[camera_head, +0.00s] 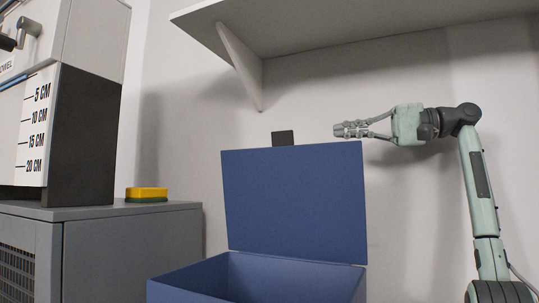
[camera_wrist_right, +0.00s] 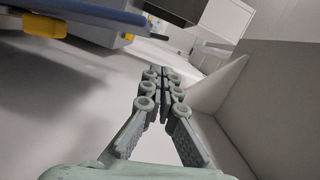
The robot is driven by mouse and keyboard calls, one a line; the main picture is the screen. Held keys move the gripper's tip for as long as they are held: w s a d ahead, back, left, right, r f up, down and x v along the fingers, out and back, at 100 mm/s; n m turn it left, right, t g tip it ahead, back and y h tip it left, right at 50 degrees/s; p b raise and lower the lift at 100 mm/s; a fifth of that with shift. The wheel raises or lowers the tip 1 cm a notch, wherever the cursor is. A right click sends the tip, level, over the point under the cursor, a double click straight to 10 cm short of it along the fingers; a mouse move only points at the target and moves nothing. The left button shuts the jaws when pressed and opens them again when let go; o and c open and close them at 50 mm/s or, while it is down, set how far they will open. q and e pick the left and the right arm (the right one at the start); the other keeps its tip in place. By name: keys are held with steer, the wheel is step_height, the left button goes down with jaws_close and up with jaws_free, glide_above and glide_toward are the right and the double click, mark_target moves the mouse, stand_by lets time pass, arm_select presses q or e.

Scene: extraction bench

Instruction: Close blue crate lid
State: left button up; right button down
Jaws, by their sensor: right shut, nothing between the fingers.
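The blue crate (camera_head: 255,278) stands at the lower middle of the head view, its lower part cut off by the frame. Its blue lid (camera_head: 295,203) stands open, nearly upright, with a dark tab (camera_head: 283,138) on the top edge. My right gripper (camera_head: 338,130) is shut and empty, just above the lid's upper right edge, pointing left. In the right wrist view its fingers (camera_wrist_right: 168,78) are together, and the blue lid (camera_wrist_right: 85,11) shows at upper left, apart from them. My left gripper is not in view.
A grey shelf (camera_head: 350,32) with a bracket (camera_head: 241,62) hangs above. At left, a grey cabinet (camera_head: 135,250) carries a yellow and green sponge (camera_head: 147,194) and a machine with a centimetre scale (camera_head: 35,128). Wall space between sponge and lid is clear.

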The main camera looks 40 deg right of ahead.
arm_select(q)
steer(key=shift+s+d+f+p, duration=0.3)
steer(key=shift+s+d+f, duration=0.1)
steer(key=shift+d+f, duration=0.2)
arm_select(e)
steer(key=x, duration=1)
steer(key=shift+a, duration=0.15)
steer(key=shift+s, duration=0.1)
